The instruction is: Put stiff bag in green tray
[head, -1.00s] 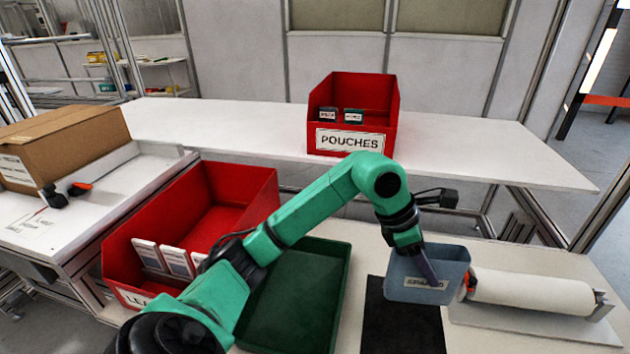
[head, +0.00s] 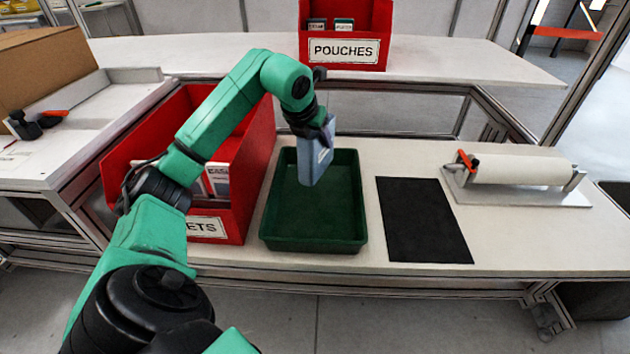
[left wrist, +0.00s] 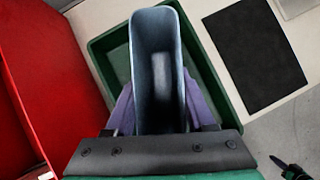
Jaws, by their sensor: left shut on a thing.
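The stiff bag (head: 312,162) is blue-grey, upright and narrow side on in the head view. My left gripper (head: 318,130) is shut on it. In the left wrist view the bag (left wrist: 157,60) is open-topped and empty, between my purple fingers (left wrist: 160,108). The green tray (head: 315,243) lies on the bench, and its rim shows around the bag in the left wrist view (left wrist: 98,47). The bag hangs over the back part of the tray; I cannot tell whether its bottom touches the floor.
A red bin (head: 255,150) with white packets stands close left of the tray. A black mat (head: 425,220) lies to its right, then a white roll on a stand (head: 520,170). A red POUCHES bin (head: 345,50) stands on the shelf behind.

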